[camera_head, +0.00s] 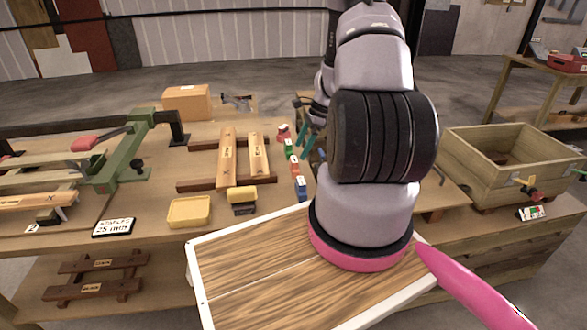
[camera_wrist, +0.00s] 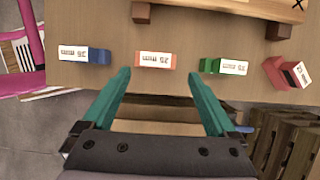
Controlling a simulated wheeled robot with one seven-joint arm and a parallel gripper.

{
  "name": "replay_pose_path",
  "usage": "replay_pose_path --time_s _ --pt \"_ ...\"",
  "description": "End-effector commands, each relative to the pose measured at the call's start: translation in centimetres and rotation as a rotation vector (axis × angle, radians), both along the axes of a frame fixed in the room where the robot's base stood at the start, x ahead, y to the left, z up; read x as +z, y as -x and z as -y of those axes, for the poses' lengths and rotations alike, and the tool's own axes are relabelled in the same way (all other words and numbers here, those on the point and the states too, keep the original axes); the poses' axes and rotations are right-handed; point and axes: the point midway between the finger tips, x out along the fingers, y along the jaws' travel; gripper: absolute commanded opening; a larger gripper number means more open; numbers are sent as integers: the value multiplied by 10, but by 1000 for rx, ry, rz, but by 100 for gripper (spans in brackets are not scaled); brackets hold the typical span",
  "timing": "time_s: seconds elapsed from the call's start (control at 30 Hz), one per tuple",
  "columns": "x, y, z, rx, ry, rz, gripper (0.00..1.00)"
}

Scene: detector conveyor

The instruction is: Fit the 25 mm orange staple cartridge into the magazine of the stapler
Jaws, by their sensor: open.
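The orange cartridge (camera_head: 294,164) lies in a row of coloured cartridges near the table's right edge. In the wrist view the orange cartridge (camera_wrist: 140,60) lies just beyond my fingertips, roughly centred between them, its white label up and upside down. My gripper (camera_wrist: 158,75) is open, with two teal fingers and nothing between them. In the head view my gripper (camera_head: 305,142) is partly hidden by my arm. A green machine (camera_head: 122,160) with a red handle at the left seems to be the stapler. A sign (camera_head: 113,227) reading 25 mm stands before it. I cannot make out its magazine.
Blue (camera_wrist: 85,54), green (camera_wrist: 225,66) and red (camera_wrist: 287,72) cartridges flank the orange one. Wooden planks on rails (camera_head: 228,160), a yellow tray (camera_head: 189,211) and a yellow-and-black block (camera_head: 242,200) lie left of the row. A wooden crate (camera_head: 480,165) stands at the right.

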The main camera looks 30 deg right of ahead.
Motion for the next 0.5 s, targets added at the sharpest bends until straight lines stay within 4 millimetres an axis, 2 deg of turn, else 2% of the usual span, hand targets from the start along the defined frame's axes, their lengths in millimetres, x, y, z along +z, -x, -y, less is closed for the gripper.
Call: replay_pose_path --time_s 0.4,0.5 --pt "-44 2 -24 -1 -2 -1 92" --pt "-48 1 -25 1 0 1 92"
